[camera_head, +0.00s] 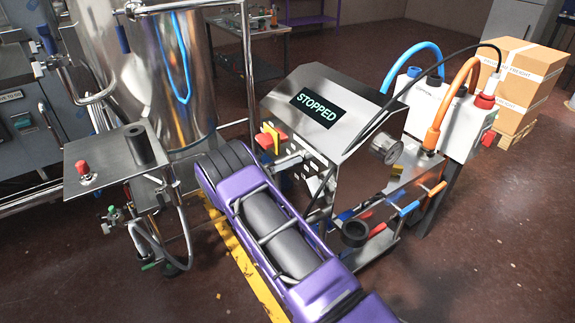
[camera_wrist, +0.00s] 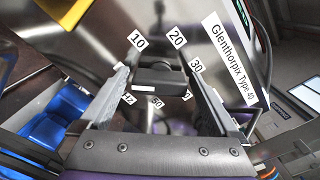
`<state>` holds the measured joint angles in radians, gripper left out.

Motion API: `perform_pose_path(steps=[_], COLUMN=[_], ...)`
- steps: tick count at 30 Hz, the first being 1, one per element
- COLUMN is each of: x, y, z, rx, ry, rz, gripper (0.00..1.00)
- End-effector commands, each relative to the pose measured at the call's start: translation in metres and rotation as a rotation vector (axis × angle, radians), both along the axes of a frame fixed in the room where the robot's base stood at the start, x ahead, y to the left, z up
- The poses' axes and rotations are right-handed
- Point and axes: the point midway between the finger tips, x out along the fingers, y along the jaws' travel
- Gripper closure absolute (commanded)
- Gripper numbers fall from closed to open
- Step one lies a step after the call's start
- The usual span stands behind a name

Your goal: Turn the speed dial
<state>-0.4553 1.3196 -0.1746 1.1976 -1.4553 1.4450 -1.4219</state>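The speed dial (camera_wrist: 160,76) is a dark knob on a metal panel in the wrist view. Printed numbers ring it, with 10, 20 and 30 readable above and right of it, and a pale mark shows on its lower front. My gripper (camera_wrist: 161,62) has its two fingers spread wide, one on each side of the knob. Whether either finger touches it I cannot tell. In the head view the machine's screen (camera_head: 319,107) reads STOPPED. There my purple arm reaches to the panel's left side, and the dial cannot be made out.
A yellow and red part (camera_head: 271,138) sits on the panel's left edge, close to my gripper. A steel tank (camera_head: 150,75) and a side stand (camera_head: 115,160) are at the left. A white box with thick cables (camera_head: 445,118) stands right, with cartons (camera_head: 518,85) behind. Open floor lies right.

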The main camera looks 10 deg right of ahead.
Motion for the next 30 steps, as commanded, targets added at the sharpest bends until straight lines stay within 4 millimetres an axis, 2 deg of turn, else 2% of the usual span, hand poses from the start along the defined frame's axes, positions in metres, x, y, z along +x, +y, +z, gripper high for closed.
perform_pose_path(steps=[1, 9, 12, 20, 30], x=[0.0, -0.0002, -0.0002, -0.0002, -0.0006], y=[0.0001, 0.0003, 0.0002, 0.0004, 0.001], z=[0.0, 0.0001, 0.0001, -0.0008, -0.0028], rx=[0.0, 0.0, -0.001, 0.011, 0.092], ry=[0.0, 0.0, 0.0, -0.03, -0.227], rz=[0.0, 0.0, -0.001, 0.0, 0.0], gripper=[0.14, 0.63, 0.77, 0.77, 0.77])
